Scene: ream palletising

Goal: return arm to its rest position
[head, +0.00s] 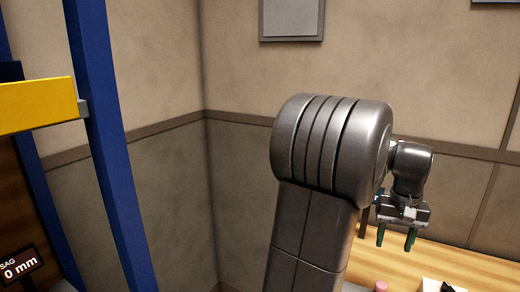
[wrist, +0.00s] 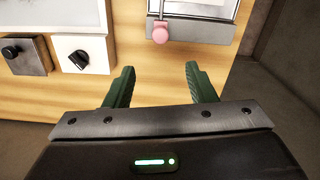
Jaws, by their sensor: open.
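My gripper (head: 397,240) hangs at the right of the head view, with its two green fingers pointing down. It is open and holds nothing. In the wrist view my gripper (wrist: 158,82) shows its fingers spread apart, with bare wood of the bench between and beyond them. My large grey arm link fills the middle of the head view and hides part of the room behind it.
A wooden bench (head: 455,262) lies below my gripper. In the wrist view, a black knob (wrist: 79,59) on a white plate, a dark box (wrist: 28,57) and a pink knob (wrist: 160,34) are near the fingers. A blue post (head: 105,140) with a yellow beam (head: 38,103) stands left.

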